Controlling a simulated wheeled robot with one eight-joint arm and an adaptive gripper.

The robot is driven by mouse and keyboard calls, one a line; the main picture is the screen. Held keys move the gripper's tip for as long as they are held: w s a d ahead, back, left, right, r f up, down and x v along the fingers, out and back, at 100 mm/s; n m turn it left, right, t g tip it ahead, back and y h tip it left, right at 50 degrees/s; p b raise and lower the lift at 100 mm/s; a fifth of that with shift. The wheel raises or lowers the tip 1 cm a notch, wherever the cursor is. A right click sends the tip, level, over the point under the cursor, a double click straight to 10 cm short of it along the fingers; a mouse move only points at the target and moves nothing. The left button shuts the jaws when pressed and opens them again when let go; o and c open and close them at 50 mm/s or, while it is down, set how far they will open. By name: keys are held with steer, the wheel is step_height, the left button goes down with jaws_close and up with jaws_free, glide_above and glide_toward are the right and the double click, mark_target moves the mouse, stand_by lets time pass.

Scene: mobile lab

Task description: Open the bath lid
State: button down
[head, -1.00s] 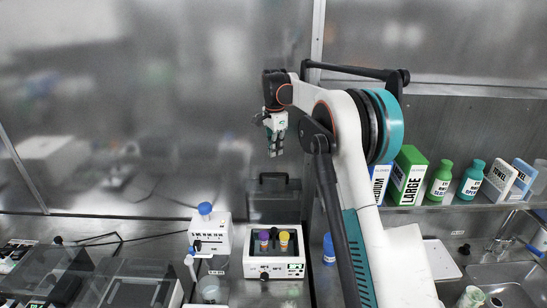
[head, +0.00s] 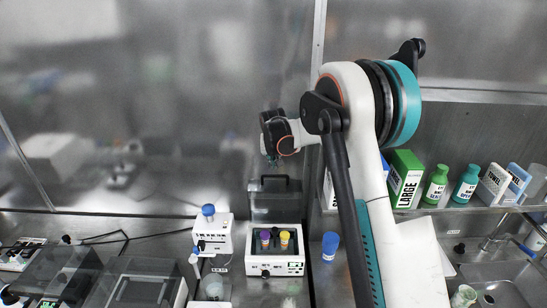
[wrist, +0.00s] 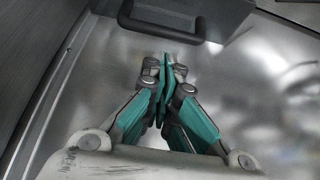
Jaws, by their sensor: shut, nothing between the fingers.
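My gripper (wrist: 166,62) is shut and empty, its teal fingers pressed together in the wrist view. In the head view it is mostly hidden behind the wrist, with a little teal showing (head: 272,161) above a dark grey case-like thing with a handle (head: 275,200). That dark thing also shows at the top of the wrist view (wrist: 190,18), just beyond the fingertips and apart from them. Two boxes with see-through lids, apparently baths, stand at the lower left of the head view: one further left (head: 62,272), one nearer the middle (head: 138,288). Their lids look shut.
A white block with two capped tubes (head: 275,262) stands before the dark thing. A white device with a blue knob (head: 210,236) is to its left. A blue-capped bottle (head: 329,246) stands right. A shelf with boxes and bottles (head: 438,186) is at right, above a sink (head: 495,285).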

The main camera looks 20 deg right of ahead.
glide_above(273, 181)
steer(key=shift+w+d+f, duration=0.1)
steer(key=shift+d+f, duration=0.05)
steer(key=shift+f, duration=1.95)
steer(key=s+a+r+t+h+b, duration=0.1)
steer(key=s+a+t+b, duration=0.1)
steer(key=s+b, duration=0.3)
steer(key=s+t, duration=0.1)
steer(key=s, duration=0.2)
steer(key=shift+a+t, duration=0.3)
steer(key=shift+a, duration=0.05)
steer(key=shift+s+r, duration=0.1)
steer(key=shift+r, duration=0.1)
